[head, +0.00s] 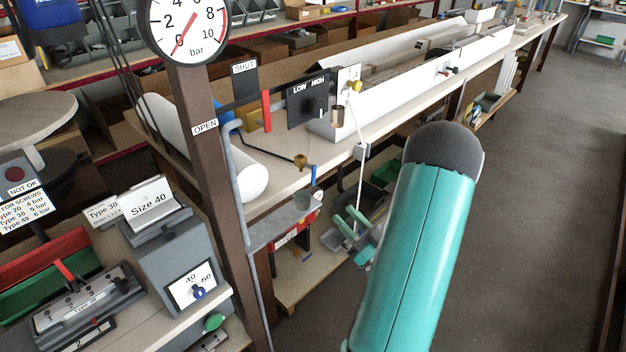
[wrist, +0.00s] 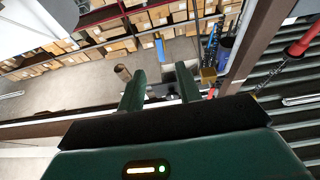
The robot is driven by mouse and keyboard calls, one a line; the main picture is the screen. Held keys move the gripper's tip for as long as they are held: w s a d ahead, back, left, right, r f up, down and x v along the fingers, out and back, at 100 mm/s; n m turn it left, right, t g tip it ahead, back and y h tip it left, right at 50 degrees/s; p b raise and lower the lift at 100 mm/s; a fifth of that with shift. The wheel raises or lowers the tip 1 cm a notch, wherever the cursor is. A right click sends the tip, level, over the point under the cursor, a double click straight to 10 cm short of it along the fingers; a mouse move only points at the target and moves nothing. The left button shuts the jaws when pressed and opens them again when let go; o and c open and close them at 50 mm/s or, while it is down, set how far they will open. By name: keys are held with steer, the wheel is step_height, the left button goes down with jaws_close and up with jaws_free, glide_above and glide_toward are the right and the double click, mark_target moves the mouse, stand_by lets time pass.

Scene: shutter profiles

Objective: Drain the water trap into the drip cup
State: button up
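In the head view, a brass fitting (head: 302,162) ends a thin dark pipe, with a small blue part (head: 313,176) just below it. A grey, translucent-looking cup (head: 304,199) stands under these on a small grey shelf. I take the fitting and blue part as the water trap and the cup as the drip cup; they are too small to be sure. My gripper (head: 350,220) is right of and below the cup, apart from it. In the wrist view my gripper (wrist: 160,70) is open, its green fingers spread. A blue part (wrist: 160,50) shows beyond the gap; nothing is held.
A brown post (head: 200,150) carries the bar gauge (head: 186,25). A red lever (head: 266,110) sits between SHUT and OPEN labels, beside a LOW/HIGH panel (head: 308,100). The floor at right (head: 540,200) is clear.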

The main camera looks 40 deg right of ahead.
mark_target(314, 182)
steer(key=shift+m, duration=0.4)
steer(key=x, duration=1.3)
steer(key=shift+w+r, duration=0.2)
steer(key=shift+w, duration=0.15)
jaws_close()
